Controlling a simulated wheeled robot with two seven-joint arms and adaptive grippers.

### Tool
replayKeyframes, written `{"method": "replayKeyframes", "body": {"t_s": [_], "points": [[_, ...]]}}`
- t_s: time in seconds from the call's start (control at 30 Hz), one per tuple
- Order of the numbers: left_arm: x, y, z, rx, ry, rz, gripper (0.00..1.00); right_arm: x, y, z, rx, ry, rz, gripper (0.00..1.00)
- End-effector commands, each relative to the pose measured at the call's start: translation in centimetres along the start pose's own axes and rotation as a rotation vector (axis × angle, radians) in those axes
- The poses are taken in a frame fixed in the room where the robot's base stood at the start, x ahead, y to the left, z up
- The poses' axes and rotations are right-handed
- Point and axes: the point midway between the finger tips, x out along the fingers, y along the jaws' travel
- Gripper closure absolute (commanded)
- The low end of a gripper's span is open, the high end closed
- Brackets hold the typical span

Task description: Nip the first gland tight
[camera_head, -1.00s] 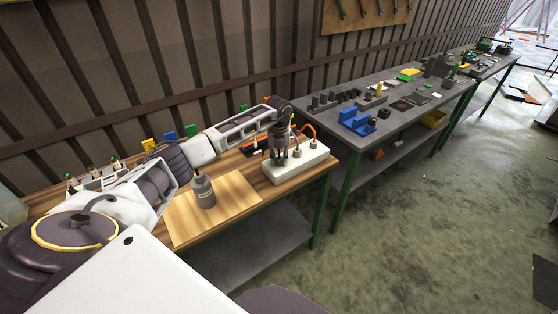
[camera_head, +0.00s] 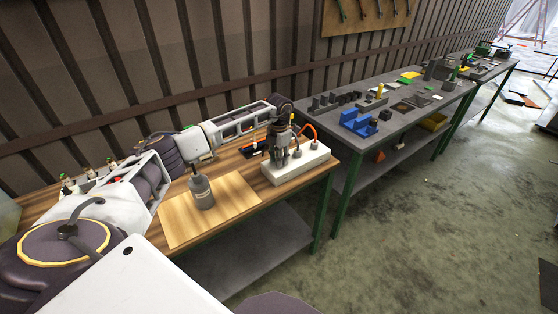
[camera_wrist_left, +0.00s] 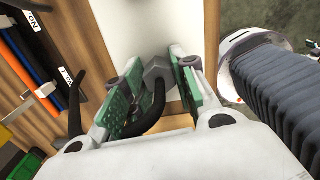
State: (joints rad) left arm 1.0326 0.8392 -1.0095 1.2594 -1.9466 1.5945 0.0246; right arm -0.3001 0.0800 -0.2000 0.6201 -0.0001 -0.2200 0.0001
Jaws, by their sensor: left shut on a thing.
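A white box (camera_head: 318,158) stands near the right end of the wooden bench, with grey glands along its top. My left gripper (camera_head: 280,160) points down at the box's left part. In the left wrist view its pads (camera_wrist_left: 158,85) are shut on a grey hex gland (camera_wrist_left: 157,70), and a black cable (camera_wrist_left: 150,112) curves out of it between the fingers. A middle gland (camera_head: 297,153) stands free beside the gripper. The right-hand gland (camera_head: 314,145) has an orange cable (camera_head: 308,130). The gripped gland's lower part is hidden. My right gripper is not in view.
A grey bottle (camera_head: 201,192) stands on a pale board (camera_head: 235,207) left of the box. Dark labelled holders (camera_wrist_left: 35,70) with orange and blue pieces lie close by the gripper. A grey table (camera_head: 400,125) with blue fixtures (camera_head: 357,123) stands beyond the bench.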

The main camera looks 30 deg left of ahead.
Motion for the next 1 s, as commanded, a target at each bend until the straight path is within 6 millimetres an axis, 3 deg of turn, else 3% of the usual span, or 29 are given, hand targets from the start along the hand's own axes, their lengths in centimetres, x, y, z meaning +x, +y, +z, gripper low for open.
{"method": "replayKeyframes", "body": {"t_s": [0.53, 1.0], "points": [[-0.2, 0.1, 0.1, 0.427, -0.006, 0.003, 0.96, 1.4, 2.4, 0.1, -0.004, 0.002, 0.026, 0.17], [-0.2, 0.1, 0.1, 0.627, -0.006, 0.004, 0.96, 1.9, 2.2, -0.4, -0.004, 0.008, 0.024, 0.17]]}}
